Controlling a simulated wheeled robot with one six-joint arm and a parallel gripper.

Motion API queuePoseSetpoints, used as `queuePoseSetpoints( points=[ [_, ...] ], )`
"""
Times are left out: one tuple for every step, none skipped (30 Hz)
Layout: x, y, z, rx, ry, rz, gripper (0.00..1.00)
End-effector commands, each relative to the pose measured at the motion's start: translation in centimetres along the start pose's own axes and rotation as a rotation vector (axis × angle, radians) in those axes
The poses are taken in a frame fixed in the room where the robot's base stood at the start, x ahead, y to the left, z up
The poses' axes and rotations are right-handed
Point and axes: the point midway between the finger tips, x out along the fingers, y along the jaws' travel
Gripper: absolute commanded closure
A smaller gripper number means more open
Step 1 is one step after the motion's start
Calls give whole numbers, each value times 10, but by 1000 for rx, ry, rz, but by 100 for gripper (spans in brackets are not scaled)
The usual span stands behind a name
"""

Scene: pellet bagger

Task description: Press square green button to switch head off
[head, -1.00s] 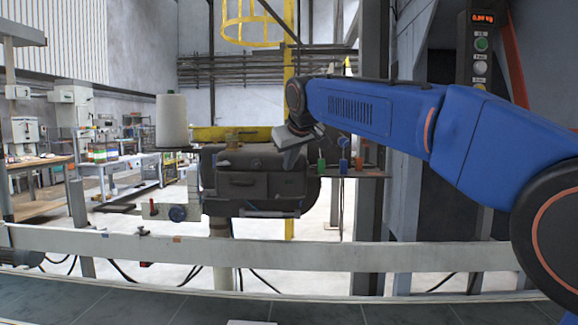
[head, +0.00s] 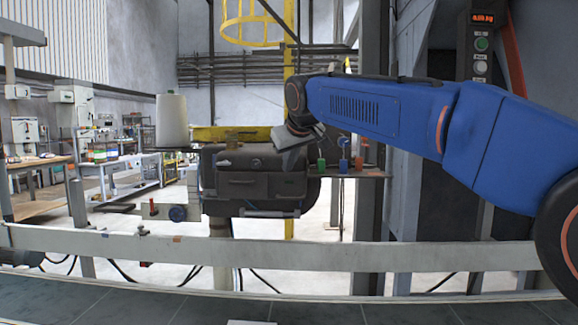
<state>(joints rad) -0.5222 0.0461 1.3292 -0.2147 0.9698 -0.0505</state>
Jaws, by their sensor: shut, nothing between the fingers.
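The dark grey head (head: 250,178), a boxy machine, hangs on a post in the middle of the head view. My gripper (head: 289,158) is shut and empty, in front of the head's upper right side as seen from here. A small green piece (head: 321,164) stands on a narrow shelf just right of the gripper, beside a blue piece (head: 343,165) and an orange piece (head: 360,163). I cannot tell whether the green piece is the square button. A round green button (head: 482,45) sits on the dark control post at upper right, far from the gripper.
A pale rail (head: 300,256) crosses the front, above a dark conveyor belt (head: 100,306). A white thread cone (head: 172,119) stands left of the head. A red display (head: 483,18) tops the control post. A yellow upright (head: 289,220) stands behind the head.

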Motion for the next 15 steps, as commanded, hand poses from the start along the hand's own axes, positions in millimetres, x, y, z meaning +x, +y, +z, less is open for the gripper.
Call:
queuePoseSetpoints(
  points=[
    [-2, -1, 1, 0, 0, 0, 100],
    [-2, -2, 2, -1, 0, 0, 100],
    [-4, -3, 3, -1, 0, 0, 100],
    [-5, -4, 4, -1, 0, 0, 100],
    [-7, -5, 5, -1, 0, 0, 100],
    [-9, -7, 6, -1, 0, -1, 100],
    [-11, -8, 7, -1, 1, -1, 100],
    [-13, -9, 9, -1, 1, -1, 100],
    [-15, -11, 10, 0, 1, -1, 100],
    [-17, -12, 12, 0, 1, -2, 100],
    [-18, -14, 13, -1, 1, -2, 100],
    [-20, -15, 15, -1, 0, -1, 100],
    [-22, -16, 16, -1, 0, -1, 100],
    [-24, -17, 17, -1, 0, -1, 100],
    [-26, -19, 18, -1, 1, 0, 100]
  ],
)
